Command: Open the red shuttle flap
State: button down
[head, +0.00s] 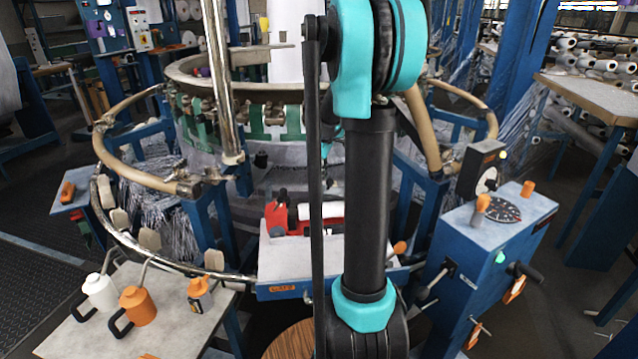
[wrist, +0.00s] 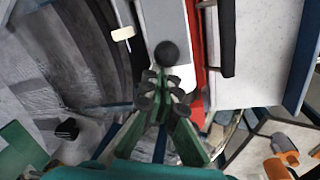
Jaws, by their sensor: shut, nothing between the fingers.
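The red shuttle (head: 277,219) lies on a light grey shelf (head: 275,256) at the front of the loom. A black knob or post stands by its left end, and a white roll (head: 332,210) lies beside it, partly behind my arm. In the wrist view the red body (wrist: 195,42) runs as a strip beside a grey strip (wrist: 170,18) with a round black knob (wrist: 167,53). My gripper (wrist: 160,84) is shut and empty, its tips close to that knob; I cannot tell whether they touch. In the head view my arm hides the gripper. How far the flap is open is unclear.
A blue control box (head: 490,240) with a dial and levers stands at the right. A side table (head: 150,320) at the lower left holds white and orange bottles. The loom's curved rail (head: 150,248) surrounds the shelf. A black bar (wrist: 228,38) stands beside the red strip.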

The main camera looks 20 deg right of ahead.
jog(key=d+r+y, duration=0.2)
jog(key=d, duration=0.1)
jog(key=s+d+r+t+y, duration=0.1)
jog(key=r+y, duration=0.1)
jog(key=shift+d+r, duration=0.1)
jog(key=shift+d, duration=0.1)
jog(key=shift+s+d+r, duration=0.15)
jog(key=shift+d+r, duration=0.3)
jog(key=shift+d, duration=0.35)
jog(key=shift+s+d+r, duration=0.15)
jog(key=shift+d+r, duration=0.3)
jog(key=shift+d, duration=0.3)
jog(key=shift+r, duration=0.15)
